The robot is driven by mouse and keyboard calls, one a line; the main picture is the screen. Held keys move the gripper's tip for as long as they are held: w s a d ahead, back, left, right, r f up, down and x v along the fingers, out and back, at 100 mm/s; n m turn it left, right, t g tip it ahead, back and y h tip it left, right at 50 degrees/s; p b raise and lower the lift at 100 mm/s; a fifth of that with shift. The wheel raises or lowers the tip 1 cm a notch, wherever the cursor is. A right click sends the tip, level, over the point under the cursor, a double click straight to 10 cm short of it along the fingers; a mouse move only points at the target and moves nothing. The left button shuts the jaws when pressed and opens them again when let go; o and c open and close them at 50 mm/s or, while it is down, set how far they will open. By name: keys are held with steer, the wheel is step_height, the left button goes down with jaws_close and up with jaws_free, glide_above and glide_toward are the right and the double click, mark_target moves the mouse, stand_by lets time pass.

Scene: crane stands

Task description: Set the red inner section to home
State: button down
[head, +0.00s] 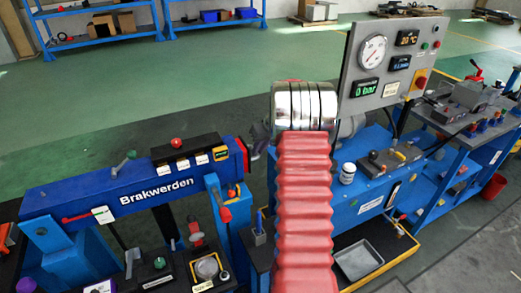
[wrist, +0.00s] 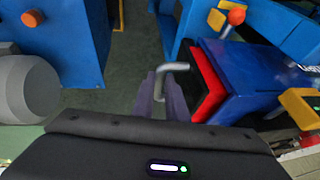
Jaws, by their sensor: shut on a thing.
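The blue boom labelled Brakwerden (head: 110,190) stands at left in the head view. A red part (head: 246,155) shows at its right end. In the wrist view a red band (wrist: 207,82) rims a blue block (wrist: 245,80), right of my fingers. My gripper (wrist: 162,95) has its two purplish fingers shut on a bent grey handle (wrist: 174,67), just left of the red band. How the handle joins the red part is hidden.
An orange-knobbed lever (wrist: 236,17) stands beyond the block. Right of my arm is a blue bench (head: 365,195) with a gauge panel (head: 385,65) and a grey tray (head: 358,260). Another bench (head: 470,125) stands farther right.

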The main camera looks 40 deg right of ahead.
steer(key=c, duration=1.9)
jaws_free()
steer(key=shift+w+a, duration=0.1)
steer(key=shift+a, duration=0.3)
steer(key=shift+o, duration=0.7)
steer(key=shift+d, duration=0.1)
steer(key=shift+r, duration=0.15)
steer(key=v, duration=1.3)
steer(key=shift+r, duration=0.2)
